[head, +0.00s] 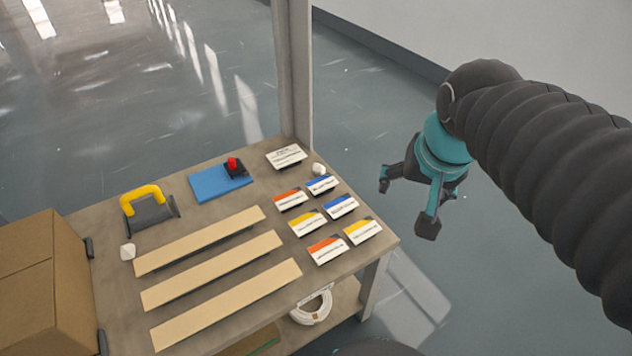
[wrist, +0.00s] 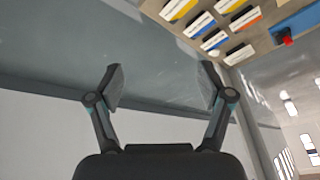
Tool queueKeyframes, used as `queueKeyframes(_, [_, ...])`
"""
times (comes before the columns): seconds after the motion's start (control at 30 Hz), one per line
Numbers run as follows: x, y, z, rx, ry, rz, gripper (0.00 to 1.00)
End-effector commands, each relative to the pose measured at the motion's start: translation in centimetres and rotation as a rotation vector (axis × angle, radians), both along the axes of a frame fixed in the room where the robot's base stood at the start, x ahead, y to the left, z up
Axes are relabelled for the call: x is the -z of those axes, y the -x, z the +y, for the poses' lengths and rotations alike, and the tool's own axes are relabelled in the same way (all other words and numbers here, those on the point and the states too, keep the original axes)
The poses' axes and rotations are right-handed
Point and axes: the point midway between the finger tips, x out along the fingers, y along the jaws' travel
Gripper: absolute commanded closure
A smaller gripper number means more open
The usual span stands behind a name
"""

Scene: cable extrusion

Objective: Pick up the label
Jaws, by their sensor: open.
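Several small labels lie in two columns at the right end of the table. They have white faces and coloured bands: an orange label (head: 290,200), a blue label (head: 321,185), a yellow label (head: 307,223), a second blue label (head: 341,206), a second orange label (head: 327,250) and a second yellow label (head: 362,230). A larger white label (head: 286,157) lies behind them. Printed text is too small to read. My gripper (head: 405,206) is open and empty, right of the table and apart from the labels. The wrist view shows its spread fingers (wrist: 163,88), with labels (wrist: 213,39) at the top.
The table (head: 225,290) also holds three wooden strips (head: 212,270), a blue pad (head: 219,183) with a red button (head: 232,163), and a yellow-handled tool (head: 148,203). A cardboard box (head: 45,275) stands left. A post (head: 295,75) rises behind. A white cable coil (head: 312,308) lies below.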

Motion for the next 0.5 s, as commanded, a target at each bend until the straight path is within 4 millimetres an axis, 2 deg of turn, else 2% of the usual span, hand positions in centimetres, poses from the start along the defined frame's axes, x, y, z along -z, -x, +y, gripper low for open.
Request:
queueKeyframes(0.03, [-0.2,-1.7,0.8,0.032,-0.019,0.029,0.21])
queueKeyframes(0.27, [-0.7,-8.5,4.3,0.228,-0.090,0.148,0.21])
queueKeyframes(0.5, [1.1,-15.5,8.8,0.450,-0.125,0.262,0.21])
